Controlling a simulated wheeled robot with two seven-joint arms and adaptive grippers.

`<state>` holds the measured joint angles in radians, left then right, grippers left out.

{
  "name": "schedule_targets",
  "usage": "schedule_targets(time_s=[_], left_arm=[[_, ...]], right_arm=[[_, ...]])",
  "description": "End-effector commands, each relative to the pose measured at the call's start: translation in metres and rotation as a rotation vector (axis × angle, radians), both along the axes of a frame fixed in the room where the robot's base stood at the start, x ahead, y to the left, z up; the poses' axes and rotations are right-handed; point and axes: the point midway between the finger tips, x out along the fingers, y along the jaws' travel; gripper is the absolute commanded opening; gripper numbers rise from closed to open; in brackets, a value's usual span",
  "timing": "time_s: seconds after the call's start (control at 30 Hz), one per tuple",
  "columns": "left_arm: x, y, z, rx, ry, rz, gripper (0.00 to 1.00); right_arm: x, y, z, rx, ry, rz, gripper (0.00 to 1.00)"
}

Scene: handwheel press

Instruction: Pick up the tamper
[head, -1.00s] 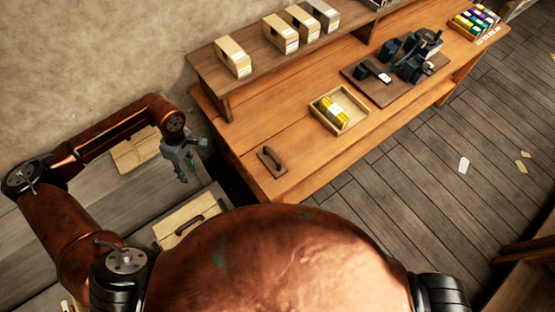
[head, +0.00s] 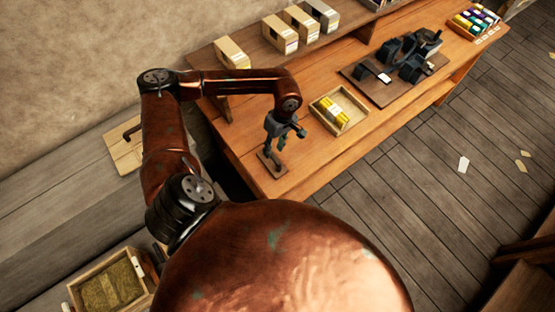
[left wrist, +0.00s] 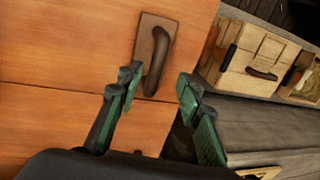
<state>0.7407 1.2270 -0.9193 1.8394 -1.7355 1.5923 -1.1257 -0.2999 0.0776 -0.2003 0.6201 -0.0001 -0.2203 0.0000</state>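The tamper, a flat wooden plate with a dark curved handle, lies near the left front corner of the wooden table; in the head view its plate (head: 267,164) is partly hidden by my left gripper (head: 275,150). In the left wrist view the tamper (left wrist: 158,55) lies just beyond the fingertips, its dark handle pointing down between them. My left gripper (left wrist: 160,82) is open and empty, above the tamper; I cannot tell how far above. My right gripper is not in view.
On the table (head: 310,175) are an open box of yellow items (head: 338,111) and a dark press on a board (head: 360,90). Cartons (head: 302,22) stand on the raised shelf behind. A straw-coloured crate (head: 110,288) is at lower left. The table around the tamper is clear.

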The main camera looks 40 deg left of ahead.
Motion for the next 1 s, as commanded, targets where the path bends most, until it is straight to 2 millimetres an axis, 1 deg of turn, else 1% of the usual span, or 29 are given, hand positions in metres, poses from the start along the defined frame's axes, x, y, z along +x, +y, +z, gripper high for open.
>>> schedule_targets(time_s=[0.03, 0.27, 0.43, 0.53, 0.77, 1.0], left_arm=[[-0.002, 0.000, -0.005, 0.000, 0.003, 0.000, 0.33], [-0.002, -0.001, -0.024, -0.001, 0.003, -0.004, 0.33], [-0.004, 0.000, -0.050, 0.000, 0.003, -0.002, 0.33], [-0.005, 0.000, -0.060, -0.001, 0.001, -0.004, 0.33], [-0.005, 0.001, -0.062, 0.000, 0.000, -0.004, 0.33], [-0.005, 0.001, -0.062, 0.000, 0.000, -0.004, 0.16]], right_arm=[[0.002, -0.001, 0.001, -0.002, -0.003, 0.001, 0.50], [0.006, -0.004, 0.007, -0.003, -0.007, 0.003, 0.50], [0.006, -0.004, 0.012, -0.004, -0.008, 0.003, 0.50], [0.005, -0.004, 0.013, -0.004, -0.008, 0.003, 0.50], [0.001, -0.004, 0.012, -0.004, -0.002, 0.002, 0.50], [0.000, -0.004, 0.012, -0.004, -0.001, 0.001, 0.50]])
